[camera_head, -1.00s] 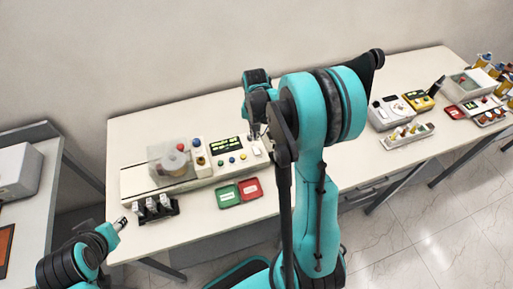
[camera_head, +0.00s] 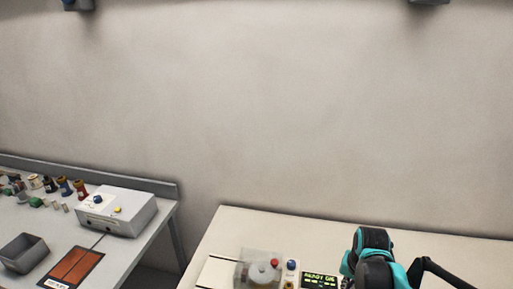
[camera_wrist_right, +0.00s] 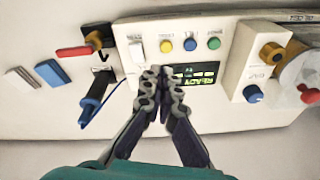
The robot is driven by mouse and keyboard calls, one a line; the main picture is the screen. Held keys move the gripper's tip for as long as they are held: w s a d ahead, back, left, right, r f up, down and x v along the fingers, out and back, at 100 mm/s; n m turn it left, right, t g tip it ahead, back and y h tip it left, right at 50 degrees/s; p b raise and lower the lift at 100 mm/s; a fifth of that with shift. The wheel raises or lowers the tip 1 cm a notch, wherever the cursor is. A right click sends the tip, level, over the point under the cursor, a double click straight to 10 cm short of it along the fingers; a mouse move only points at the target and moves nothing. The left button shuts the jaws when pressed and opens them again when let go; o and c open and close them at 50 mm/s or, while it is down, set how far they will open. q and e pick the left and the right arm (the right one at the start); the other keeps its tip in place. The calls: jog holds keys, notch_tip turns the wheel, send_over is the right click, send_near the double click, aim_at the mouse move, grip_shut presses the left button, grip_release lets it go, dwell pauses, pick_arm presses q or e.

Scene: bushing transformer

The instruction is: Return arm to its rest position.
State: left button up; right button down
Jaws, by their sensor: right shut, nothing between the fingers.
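My right gripper (camera_wrist_right: 165,74) shows in the right wrist view with its two dark fingers together and nothing between them. It is in front of the control panel (camera_wrist_right: 237,70) of a white machine, below a yellow button (camera_wrist_right: 165,46) and partly over a lit display (camera_wrist_right: 197,80) reading READY. In the head view my right arm (camera_head: 375,262) enters at the bottom right, beside the machine's display (camera_head: 320,281); the gripper itself cannot be seen there. My left gripper is not in view.
The machine's clear cover (camera_head: 258,268) is at the bottom of the head view. A side table on the left holds a grey box (camera_head: 118,212), a grey bin (camera_head: 22,254) and an orange panel (camera_head: 74,267).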

jog(key=s+a+f+n+t+b, duration=0.4)
jog(key=s+a+n+t+b, duration=0.1)
jog(key=s+a+b, duration=0.3)
jog(key=s+a+n, duration=0.1)
jog(key=s, duration=0.1)
jog(key=shift+s+a+f+b, duration=0.2)
jog(key=shift+s+b, duration=0.1)
jog(key=shift+s, duration=0.1)
